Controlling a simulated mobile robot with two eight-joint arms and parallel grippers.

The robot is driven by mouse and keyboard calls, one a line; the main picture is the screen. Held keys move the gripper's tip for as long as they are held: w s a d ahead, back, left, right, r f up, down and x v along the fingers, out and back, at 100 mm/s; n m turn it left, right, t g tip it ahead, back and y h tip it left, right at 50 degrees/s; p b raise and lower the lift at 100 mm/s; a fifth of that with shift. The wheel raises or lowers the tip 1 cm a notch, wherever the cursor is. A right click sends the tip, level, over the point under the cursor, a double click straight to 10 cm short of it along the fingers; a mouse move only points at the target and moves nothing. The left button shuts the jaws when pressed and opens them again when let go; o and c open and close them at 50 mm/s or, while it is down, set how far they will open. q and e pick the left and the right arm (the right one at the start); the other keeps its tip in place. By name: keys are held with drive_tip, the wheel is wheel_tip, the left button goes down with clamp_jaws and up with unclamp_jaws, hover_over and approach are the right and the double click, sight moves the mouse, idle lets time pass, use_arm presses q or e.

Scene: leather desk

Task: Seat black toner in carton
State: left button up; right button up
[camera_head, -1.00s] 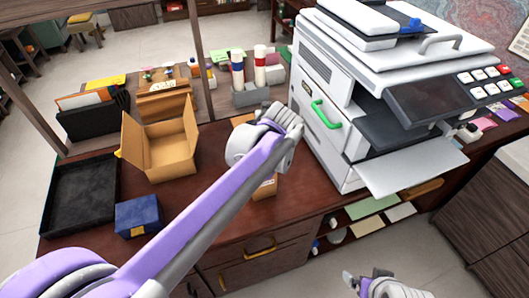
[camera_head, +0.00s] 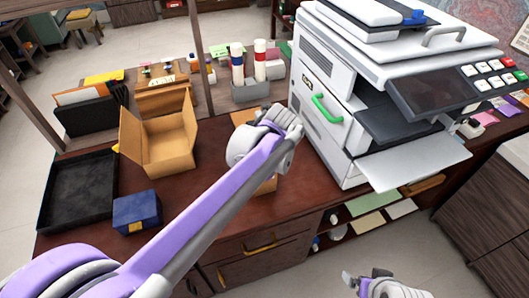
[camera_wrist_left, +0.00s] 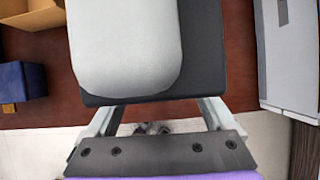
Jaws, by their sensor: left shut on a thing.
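The open brown carton (camera_head: 158,152) stands on the desk with its flaps up, and its corner shows in the left wrist view (camera_wrist_left: 35,18). My left gripper (camera_wrist_left: 160,108) is shut on a dark block, which I take to be the black toner (camera_wrist_left: 205,60). A light grey rounded shape covers much of it in the left wrist view. The arm's end is right of the carton, in front of the printer. My right gripper (camera_head: 362,284) is low at the bottom edge, its fingers unclear.
A black tray (camera_head: 75,195) and a blue box (camera_head: 136,211) lie left and front of the carton. A brown box (camera_head: 267,186) is partly hidden under my left arm. The printer (camera_head: 322,130) stands right. Desk between blue box and printer is largely bare.

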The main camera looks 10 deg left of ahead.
use_arm(q)
drive_tip(key=shift+f+b, duration=0.55)
drive_tip(key=shift+f, duration=0.35)
drive_tip(key=o, duration=1.5)
